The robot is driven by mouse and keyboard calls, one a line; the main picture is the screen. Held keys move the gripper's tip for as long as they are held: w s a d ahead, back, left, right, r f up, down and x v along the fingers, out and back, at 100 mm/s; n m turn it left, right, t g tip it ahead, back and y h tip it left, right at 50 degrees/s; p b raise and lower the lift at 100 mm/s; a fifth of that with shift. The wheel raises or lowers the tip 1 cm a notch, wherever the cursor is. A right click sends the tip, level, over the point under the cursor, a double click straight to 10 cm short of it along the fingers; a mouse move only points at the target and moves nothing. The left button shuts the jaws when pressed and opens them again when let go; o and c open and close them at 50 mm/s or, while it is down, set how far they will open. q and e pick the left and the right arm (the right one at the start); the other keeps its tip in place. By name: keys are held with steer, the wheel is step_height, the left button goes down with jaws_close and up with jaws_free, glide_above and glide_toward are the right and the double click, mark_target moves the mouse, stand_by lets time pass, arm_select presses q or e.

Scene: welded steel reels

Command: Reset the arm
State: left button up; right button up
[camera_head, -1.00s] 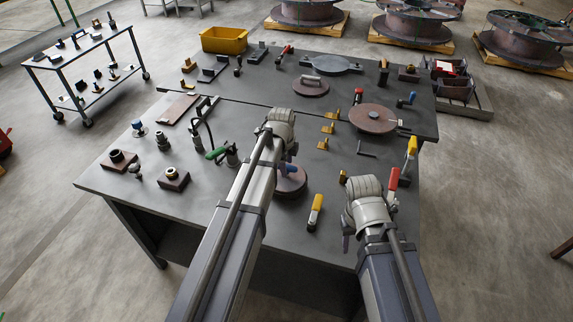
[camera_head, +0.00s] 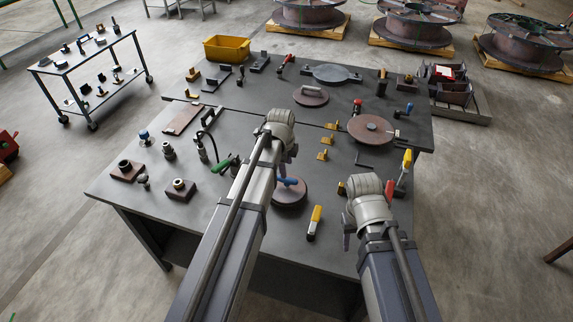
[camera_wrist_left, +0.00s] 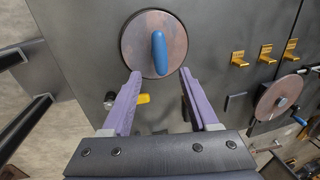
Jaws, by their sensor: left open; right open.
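My left gripper (camera_wrist_left: 160,105) shows in the left wrist view with its two purple fingers spread apart and nothing between the tips. Just beyond the fingertips lies a round brown disc (camera_wrist_left: 133,45) with a blue handle (camera_wrist_left: 160,54), flat on the dark table. In the head view the left arm reaches over the table and its wrist (camera_head: 279,128) hides most of the gripper; the disc (camera_head: 290,194) with its blue handle shows just below it. My right arm's wrist (camera_head: 365,200) is over the front right of the table, and its fingers are hardly visible.
The dark table (camera_head: 240,225) holds several tools. A yellow-handled tool (camera_head: 315,222) lies between my arms. Red (camera_head: 389,190) and yellow (camera_head: 406,160) handles stand by the right wrist. A larger brown disc (camera_head: 371,130) lies farther right. A yellow bin (camera_head: 226,47) is at the back.

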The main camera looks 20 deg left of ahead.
arm_select(q)
steer(key=shift+d+f, duration=0.1)
stand_by(0.3)
steer(key=s+d+f+n+b, duration=0.1)
steer(key=s+d+n, duration=0.3)
steer(key=s, duration=0.3)
steer(key=s+d+f+n+g+y+b, duration=0.1)
steer(key=s+d+f+n+b, duration=0.1)
steer(key=s+d+n, duration=0.2)
steer(key=s+d+f+n+g+b, duration=0.1)
steer(key=s+d+n, duration=0.4)
steer(key=s, duration=0.6)
steer(key=shift+f+n+b, duration=0.6)
steer(key=shift+f+n, duration=0.1)
steer(key=shift+n, duration=0.2)
steer(key=shift+d+g+y, duration=0.1)
steer(key=shift+g+y, duration=0.2)
